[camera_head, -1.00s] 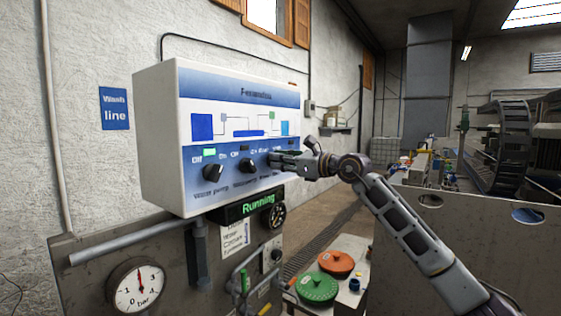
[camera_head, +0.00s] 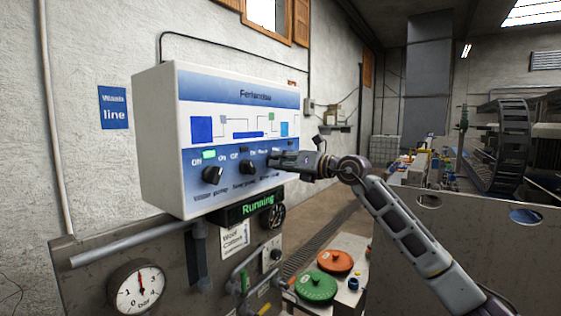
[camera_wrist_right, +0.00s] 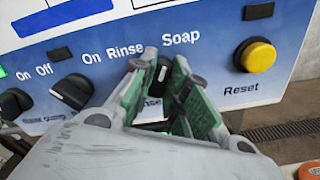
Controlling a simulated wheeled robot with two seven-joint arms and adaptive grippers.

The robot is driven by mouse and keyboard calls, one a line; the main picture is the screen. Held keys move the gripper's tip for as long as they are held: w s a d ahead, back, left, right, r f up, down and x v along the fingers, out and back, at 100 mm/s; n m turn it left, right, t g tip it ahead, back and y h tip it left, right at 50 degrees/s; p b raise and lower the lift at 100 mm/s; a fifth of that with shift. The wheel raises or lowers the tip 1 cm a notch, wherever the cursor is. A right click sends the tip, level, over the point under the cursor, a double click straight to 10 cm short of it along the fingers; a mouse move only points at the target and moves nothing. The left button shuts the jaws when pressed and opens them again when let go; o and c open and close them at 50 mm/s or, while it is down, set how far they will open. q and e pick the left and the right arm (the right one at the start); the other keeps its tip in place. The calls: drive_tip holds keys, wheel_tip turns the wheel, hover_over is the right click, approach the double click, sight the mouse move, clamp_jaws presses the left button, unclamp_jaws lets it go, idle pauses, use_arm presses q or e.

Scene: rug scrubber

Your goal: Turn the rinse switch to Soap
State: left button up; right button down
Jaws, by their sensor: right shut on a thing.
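The rinse switch (camera_wrist_right: 163,74) is a small dark knob with a white mark on the panel, between the labels Rinse on its left and Soap on its right. My right gripper (camera_wrist_right: 159,66) is shut on it, with one green-padded finger on each side. The white mark points roughly upward, between the two labels. In the head view my right gripper (camera_head: 278,160) reaches the lower right of the white and blue control box (camera_head: 158,135) and hides the switch. My left gripper is not in view.
Two other black knobs, the nearer one (camera_head: 213,175) and the middle one (camera_head: 248,167), sit left of my gripper. A yellow Reset button (camera_wrist_right: 258,56) is to the right. Below are a green Running display (camera_head: 255,205), a gauge (camera_head: 138,287) and green and orange lids.

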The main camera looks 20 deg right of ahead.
drive_tip(key=shift+m, duration=0.3)
drive_tip(key=c, duration=1.4)
unclamp_jaws()
drive_tip(key=shift+v, duration=6)
drive_tip(key=shift+d, duration=0.1)
